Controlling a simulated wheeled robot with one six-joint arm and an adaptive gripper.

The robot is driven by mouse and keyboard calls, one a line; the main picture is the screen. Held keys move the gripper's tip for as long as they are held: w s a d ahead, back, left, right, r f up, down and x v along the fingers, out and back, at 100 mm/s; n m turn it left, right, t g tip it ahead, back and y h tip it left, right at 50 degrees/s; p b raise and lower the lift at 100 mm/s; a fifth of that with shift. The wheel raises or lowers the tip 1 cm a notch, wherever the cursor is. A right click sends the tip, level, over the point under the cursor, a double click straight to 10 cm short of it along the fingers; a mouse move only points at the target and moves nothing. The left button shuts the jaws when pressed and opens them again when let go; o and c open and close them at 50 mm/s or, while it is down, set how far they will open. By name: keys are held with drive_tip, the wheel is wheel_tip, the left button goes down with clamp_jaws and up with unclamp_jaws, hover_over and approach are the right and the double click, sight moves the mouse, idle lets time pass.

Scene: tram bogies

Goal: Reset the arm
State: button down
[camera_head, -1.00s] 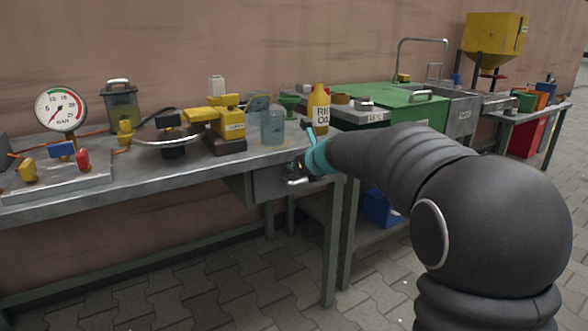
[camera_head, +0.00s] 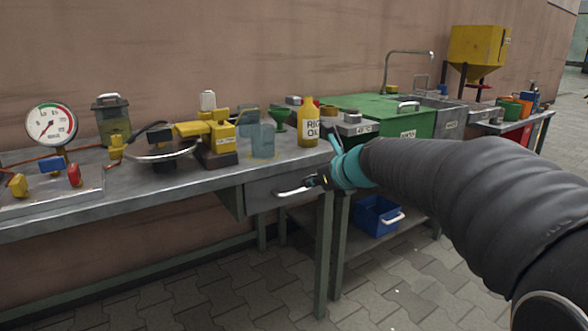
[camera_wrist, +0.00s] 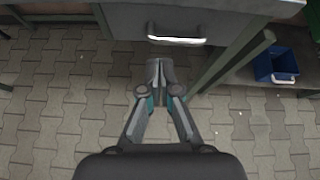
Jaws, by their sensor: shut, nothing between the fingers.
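My arm reaches from the lower right of the head view toward the workbench. My gripper (camera_head: 312,182), beyond a teal wrist band, is at the front of the bench, close to the drawer handle (camera_head: 294,191) in that picture. In the wrist view my gripper (camera_wrist: 159,64) is shut, its fingertips together and empty over paved floor. The light drawer handle (camera_wrist: 177,40) lies just beyond the fingertips there, apart from them. The grey drawer (camera_head: 262,193) under the bench looks closed.
The metal bench (camera_head: 190,185) carries a gauge (camera_head: 50,123), a yellow device (camera_head: 212,135) and a yellow bottle (camera_head: 308,125). A green box (camera_head: 375,112) stands to the right. A blue bin (camera_head: 376,215) sits on a low shelf; it also shows in the wrist view (camera_wrist: 274,64). The paved floor in front is clear.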

drive_tip(key=s+d+f+n+g+h, duration=0.1)
drive_tip(key=s+f+n+g, duration=0.1)
drive_tip(key=s+f+n, duration=0.45)
drive_tip(key=s+d+f+n+g+h, duration=0.1)
drive_tip(key=s+f+n+g, duration=0.2)
drive_tip(key=s+n, duration=0.65)
drive_tip(key=s+d+n+h+p, duration=0.2)
drive_tip(key=s+n, duration=0.4)
drive_tip(key=s, duration=0.3)
drive_tip(key=s+d+r+n+h+p, duration=0.1)
drive_tip(key=s+d+n+h+p, duration=0.1)
drive_tip(key=s+n, duration=0.5)
drive_tip(key=shift+s+d+p, duration=0.3)
drive_tip(key=shift+s+d, duration=0.55)
drive_tip(key=shift+r, duration=0.1)
idle(0.6)
